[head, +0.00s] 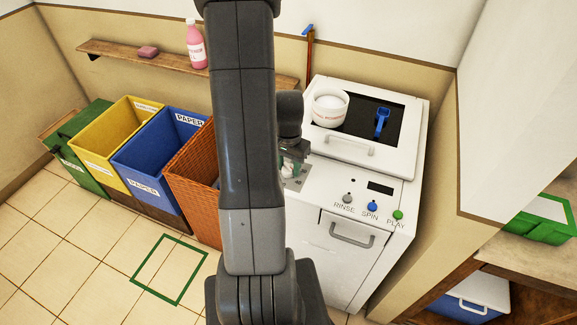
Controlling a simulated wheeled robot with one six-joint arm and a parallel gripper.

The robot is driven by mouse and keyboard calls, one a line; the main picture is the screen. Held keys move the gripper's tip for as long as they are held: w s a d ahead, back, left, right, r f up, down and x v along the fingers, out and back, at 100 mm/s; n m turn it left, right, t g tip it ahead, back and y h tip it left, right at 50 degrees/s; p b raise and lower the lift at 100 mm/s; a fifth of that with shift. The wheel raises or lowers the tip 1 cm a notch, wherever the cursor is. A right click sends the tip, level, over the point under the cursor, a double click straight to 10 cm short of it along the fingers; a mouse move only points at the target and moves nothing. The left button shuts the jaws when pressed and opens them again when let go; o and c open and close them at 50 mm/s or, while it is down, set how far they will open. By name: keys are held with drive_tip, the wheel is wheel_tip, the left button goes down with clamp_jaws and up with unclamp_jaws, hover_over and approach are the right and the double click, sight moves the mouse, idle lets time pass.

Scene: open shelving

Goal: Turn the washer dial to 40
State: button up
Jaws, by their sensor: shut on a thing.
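The white washer (335,256) stands against the back wall, right of my arm. My gripper (287,167) is over the left part of its control panel, pointing down and shut on the dial. The dial is mostly hidden by my gripper and arm. Part of the grey dial plate (297,184) shows beside the fingers, with a small marking too small to read surely. Which number the dial points to cannot be told. To the right are the RINSE button (347,198), the blue SPIN button (372,205), the green PLAY button (398,215) and a dark display (380,187).
On the washer's top are a white tub (330,108) and a blue scoop (382,121). An orange wicker basket (193,178), a blue paper bin (155,160), a yellow bin (108,140) and a green bin (80,125) stand left. A wall shelf (120,54) holds a pink bottle (196,47).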

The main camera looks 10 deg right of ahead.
sight(289, 165)
idle(0.4)
drive_tip(key=o, duration=1)
drive_tip(key=shift+r, duration=0.1)
wheel_tip(289, 165, up, 14)
drive_tip(key=shift+f+b, duration=0.15)
drive_tip(key=shift+b, duration=0.25)
drive_tip(key=shift+f, duration=0.1)
wheel_tip(289, 165, down, 14)
drive_tip(key=shift+r+p, duration=0.15)
drive_tip(key=shift+p, duration=0.25)
